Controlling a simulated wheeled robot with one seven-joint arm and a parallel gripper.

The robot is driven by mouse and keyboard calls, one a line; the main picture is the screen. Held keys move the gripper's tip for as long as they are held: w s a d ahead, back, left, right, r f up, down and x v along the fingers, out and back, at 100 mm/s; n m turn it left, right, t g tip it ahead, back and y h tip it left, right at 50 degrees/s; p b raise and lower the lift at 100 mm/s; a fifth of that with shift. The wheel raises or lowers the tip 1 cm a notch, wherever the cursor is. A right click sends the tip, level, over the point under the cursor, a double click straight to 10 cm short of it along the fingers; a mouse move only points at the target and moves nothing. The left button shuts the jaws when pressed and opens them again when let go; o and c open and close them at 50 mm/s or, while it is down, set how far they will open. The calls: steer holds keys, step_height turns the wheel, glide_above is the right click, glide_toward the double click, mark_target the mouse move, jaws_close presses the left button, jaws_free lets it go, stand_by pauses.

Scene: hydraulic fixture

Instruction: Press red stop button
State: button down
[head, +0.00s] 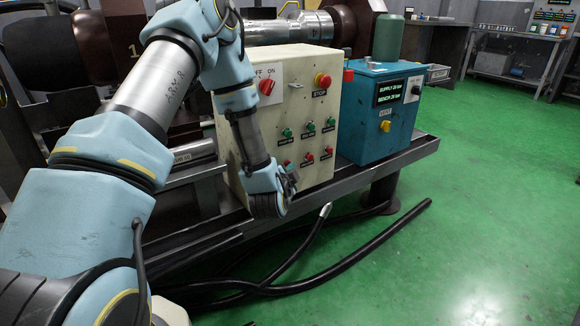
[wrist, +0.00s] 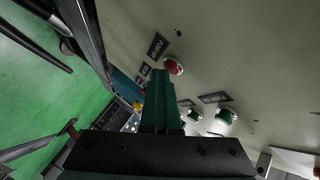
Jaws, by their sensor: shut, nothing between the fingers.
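I cannot make out the stop button in the wrist view.
Small green buttons (head: 311,126) and red buttons (head: 309,157) fill the lower panel. A red rotary switch (head: 267,86) is at upper left. A teal supply box (head: 375,115) stands to the right. Black hoses (head: 350,250) lie on the green floor, which is open at right.

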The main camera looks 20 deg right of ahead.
steer(key=shift+w+a+r+t+y, duration=0.3)
steer(key=shift+w+a+r+t, duration=0.1)
steer(key=shift+w+a, duration=0.25)
steer(key=s+d, duration=0.1)
steer(key=s, duration=0.5)
steer(key=shift+s+d+f, duration=0.25)
steer(key=shift+s, duration=0.05)
steer(key=shift+s+d, duration=0.1)
steer(key=shift+s, duration=0.05)
